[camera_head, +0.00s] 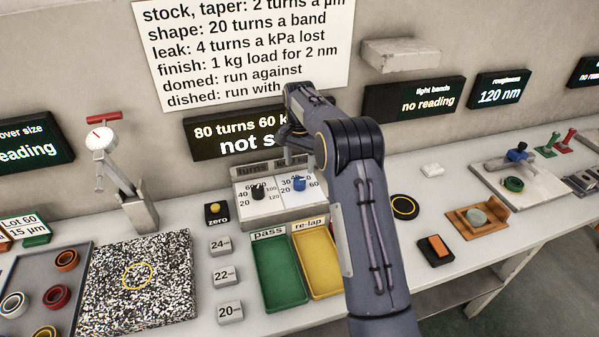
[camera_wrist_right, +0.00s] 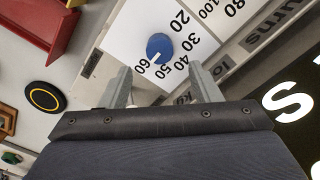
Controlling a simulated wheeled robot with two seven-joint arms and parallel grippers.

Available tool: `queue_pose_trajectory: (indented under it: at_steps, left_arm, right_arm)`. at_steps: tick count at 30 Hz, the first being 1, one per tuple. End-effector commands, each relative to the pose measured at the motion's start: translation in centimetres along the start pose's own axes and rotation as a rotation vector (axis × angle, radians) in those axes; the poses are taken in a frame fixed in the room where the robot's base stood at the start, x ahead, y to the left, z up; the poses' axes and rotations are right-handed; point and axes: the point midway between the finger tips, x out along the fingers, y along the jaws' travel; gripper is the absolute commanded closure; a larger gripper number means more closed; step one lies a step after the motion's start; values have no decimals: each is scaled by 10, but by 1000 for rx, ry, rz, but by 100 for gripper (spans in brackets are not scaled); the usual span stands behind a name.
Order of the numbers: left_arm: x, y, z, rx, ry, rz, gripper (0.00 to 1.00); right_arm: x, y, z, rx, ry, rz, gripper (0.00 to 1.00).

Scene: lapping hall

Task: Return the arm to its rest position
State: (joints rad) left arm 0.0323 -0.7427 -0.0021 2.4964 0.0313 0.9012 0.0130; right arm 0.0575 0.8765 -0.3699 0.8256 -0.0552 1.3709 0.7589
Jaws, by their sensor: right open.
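My right arm reaches up from the lower right of the head view, its wrist over the turns and load dial box (camera_head: 279,213). The right gripper (camera_wrist_right: 160,78) is open and empty in the right wrist view, its two fingers apart. The blue knob (camera_wrist_right: 159,47) of the right dial shows just beyond the fingertips, with no finger seen touching it. The blue knob (camera_head: 299,183) also shows in the head view, beside the black knob (camera_head: 258,192) of the other dial. The fingers are largely hidden by my arm there. My left gripper is out of view.
A green pass tray (camera_head: 279,303) and a yellow re-lap tray (camera_head: 317,265) stand in front of the dial box, close to my forearm. Weights and a zero button (camera_head: 216,211) are left of them. A wall display (camera_head: 215,141) stands behind. Right of my arm lie a black disc (camera_head: 404,207) and a wooden holder (camera_head: 468,229).

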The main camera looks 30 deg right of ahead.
Motion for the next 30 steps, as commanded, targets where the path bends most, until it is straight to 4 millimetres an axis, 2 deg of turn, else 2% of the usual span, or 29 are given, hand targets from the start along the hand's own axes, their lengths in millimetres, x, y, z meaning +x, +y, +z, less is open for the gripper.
queue_pose_trajectory:
  at_steps: [4, 20, 23, 26, 30]
  left_arm:
    - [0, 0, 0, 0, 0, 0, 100]
    - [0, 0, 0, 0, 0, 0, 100]
    - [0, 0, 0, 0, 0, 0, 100]
    - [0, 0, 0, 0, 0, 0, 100]
    - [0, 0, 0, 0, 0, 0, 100]
  right_arm:
    - [-10, 0, 0, 0, 1, 0, 43]
    - [-12, 1, 0, -1, -1, -4, 43]
    - [-25, 10, 4, -16, -8, -30, 43]
    - [-50, 29, 18, -57, -24, -90, 43]
    - [-93, 69, 58, -169, -40, -212, 43]
